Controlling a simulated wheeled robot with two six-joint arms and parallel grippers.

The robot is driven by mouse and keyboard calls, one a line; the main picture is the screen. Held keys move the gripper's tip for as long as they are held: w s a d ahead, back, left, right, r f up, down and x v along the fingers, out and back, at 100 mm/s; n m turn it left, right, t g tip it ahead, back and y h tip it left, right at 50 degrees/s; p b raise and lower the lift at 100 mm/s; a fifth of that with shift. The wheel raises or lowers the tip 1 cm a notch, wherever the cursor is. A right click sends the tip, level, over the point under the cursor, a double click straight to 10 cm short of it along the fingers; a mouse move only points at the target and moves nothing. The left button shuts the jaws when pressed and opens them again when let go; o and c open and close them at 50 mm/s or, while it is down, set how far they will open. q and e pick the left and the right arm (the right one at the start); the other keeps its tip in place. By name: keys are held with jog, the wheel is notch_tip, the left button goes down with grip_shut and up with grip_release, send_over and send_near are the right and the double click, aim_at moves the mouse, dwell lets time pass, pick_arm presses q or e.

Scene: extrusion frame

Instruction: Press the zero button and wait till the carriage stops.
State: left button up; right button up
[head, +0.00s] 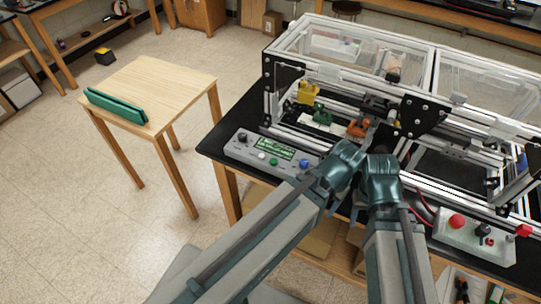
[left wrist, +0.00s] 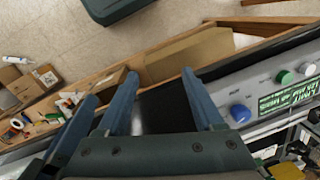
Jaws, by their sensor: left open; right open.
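A grey control box (head: 232,151) with a green lit display (head: 275,147) sits on the black bench edge. It carries a black knob and white, green (head: 273,161) and blue (head: 304,163) buttons; I cannot read which one is zero. In the left wrist view the blue button (left wrist: 240,113) is right of my open left gripper (left wrist: 160,74), which is empty and apart from it. My right gripper (head: 362,205) is open, beside the left at the bench's front edge; its fingertips are partly hidden. The carriage is hard to make out among the rails inside the extrusion frame (head: 350,53).
Orange (head: 357,128), green and yellow (head: 308,93) parts sit inside the frame. A second box with a red button (head: 457,221) stands at right. Boxes lie on the shelf below the bench.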

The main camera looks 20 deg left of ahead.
pick_arm(q)
jog(key=shift+c, duration=0.9)
jog(key=shift+w+a+r, duration=0.2)
jog(key=shift+w+r, duration=0.05)
jog(key=shift+c, duration=1.1)
jog(key=w+a+r+n+p, duration=0.1)
jog(key=n, duration=0.1)
jog(key=w+a+r+n+p, duration=0.1)
jog(key=w+a+n+p, duration=0.1)
jog(key=w+a+r+n+p, duration=0.1)
jog(key=a, duration=0.1)
jog(key=shift+w+r+n, duration=0.3)
jog(key=shift+r+n, duration=0.1)
grip_shut()
jog(key=w+a+r+n+p, duration=0.2)
jog(key=a+n, duration=0.3)
jog(key=a, duration=0.2)
jog(key=w+a+r+n+p, duration=0.2)
jog(key=a+r+n+p, duration=0.1)
jog(key=a+n, duration=0.2)
jog(key=w+a+r+n+h+p, duration=0.1)
jog(key=w+a+r+n+p, duration=0.2)
jog(key=a+n, duration=0.2)
jog(key=a, duration=0.3)
jog(key=shift+a+n, duration=0.3)
jog(key=shift+a, duration=0.05)
